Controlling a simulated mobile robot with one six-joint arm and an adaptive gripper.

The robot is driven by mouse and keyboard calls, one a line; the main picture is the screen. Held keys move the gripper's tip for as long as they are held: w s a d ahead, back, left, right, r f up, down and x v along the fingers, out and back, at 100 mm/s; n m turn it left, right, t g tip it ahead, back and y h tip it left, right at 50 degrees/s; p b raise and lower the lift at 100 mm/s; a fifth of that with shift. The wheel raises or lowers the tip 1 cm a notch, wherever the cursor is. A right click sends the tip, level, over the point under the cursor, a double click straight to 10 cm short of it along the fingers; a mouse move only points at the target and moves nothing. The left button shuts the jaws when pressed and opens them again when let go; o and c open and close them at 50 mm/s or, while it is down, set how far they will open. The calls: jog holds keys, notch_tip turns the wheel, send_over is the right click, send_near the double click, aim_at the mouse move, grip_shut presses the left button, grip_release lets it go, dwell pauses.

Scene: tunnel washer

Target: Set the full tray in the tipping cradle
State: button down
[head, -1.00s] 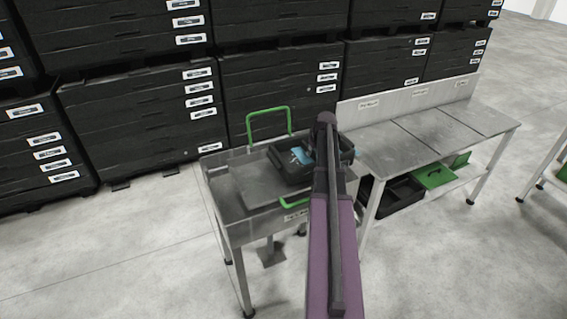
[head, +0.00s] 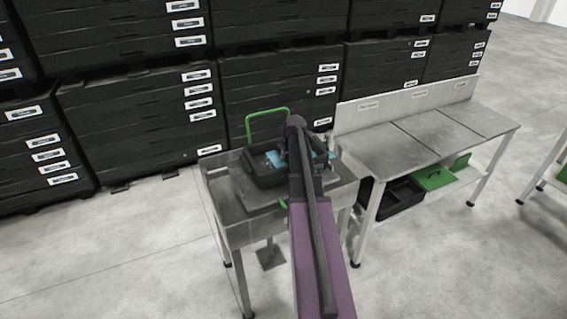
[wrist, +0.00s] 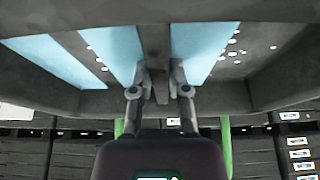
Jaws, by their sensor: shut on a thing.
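The tray (head: 252,171) is black, with pale blue pieces (head: 275,159) inside. It appears level above the grey plate of the tipping cradle (head: 238,196), between the cradle's green hoops. I cannot tell whether it touches the plate. The far green hoop (head: 267,111) stands upright behind the tray; the near one is mostly hidden by my arm. The arm hides the tray's right part in the head view.
A grey metal stand (head: 240,235) carries the cradle. To its right is a steel bench (head: 425,140) with labelled sections. A black box (head: 402,192) and a green lidded item (head: 440,175) sit on its lower shelf. Black drawer stacks (head: 140,120) stand close behind.

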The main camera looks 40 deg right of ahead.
aim_at(282, 162)
jog(key=shift+w+a, duration=0.4)
jog(key=shift+a, duration=0.15)
notch_tip(282, 162, down, 4)
jog(key=b, duration=0.3)
jog(key=shift+r+b, duration=0.2)
jog(key=shift+b, duration=0.15)
jog(key=shift+f, duration=0.1)
jog(key=c, duration=0.6)
grip_release()
jog(key=shift+r, duration=0.2)
jog(key=p+v, duration=1.1)
jog(key=v, duration=0.1)
jog(key=shift+s+f, duration=0.1)
jog(key=shift+a, duration=0.15)
